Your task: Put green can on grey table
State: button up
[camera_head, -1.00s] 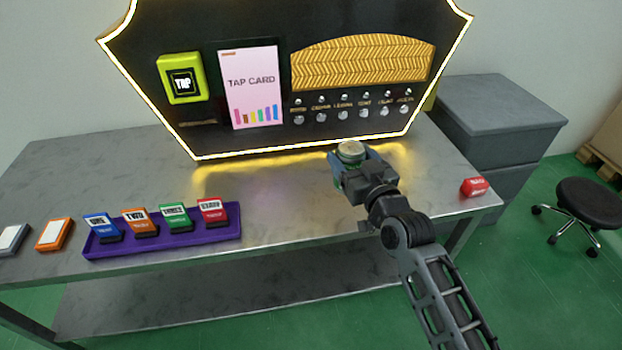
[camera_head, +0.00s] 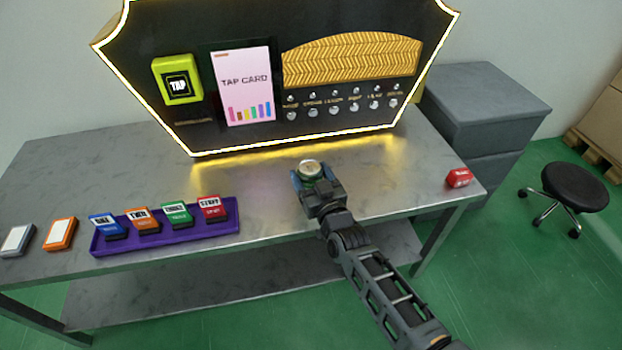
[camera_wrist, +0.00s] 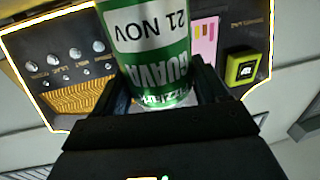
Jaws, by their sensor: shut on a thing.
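The green can (camera_head: 311,170) is held in my gripper (camera_head: 309,180), above or at the grey metal table (camera_head: 265,190), right of its middle. I cannot tell from the head view whether the can touches the table. In the wrist view the can (camera_wrist: 150,50) shows a green and white label with "GUAVA" and "21 NOV", and it sits between the two fingers of my gripper (camera_wrist: 158,85). The fingers are shut on its sides. Its silver top shows in the head view.
A black vending panel (camera_head: 260,130) with a glowing edge stands at the table's back. A purple tray (camera_head: 165,239) with several coloured card holders lies front left. A red box (camera_head: 458,177) sits at the right end. A grey cabinet (camera_head: 480,100) and black stool (camera_head: 575,187) stand right.

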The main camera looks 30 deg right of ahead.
jog(key=shift+f, duration=0.2)
jog(key=shift+f, duration=0.15)
jog(key=o, duration=1.4)
jog(key=shift+c, duration=0.2)
jog(key=s+a+p, duration=0.1)
jog(key=s+a, duration=0.1)
jog(key=s, duration=1)
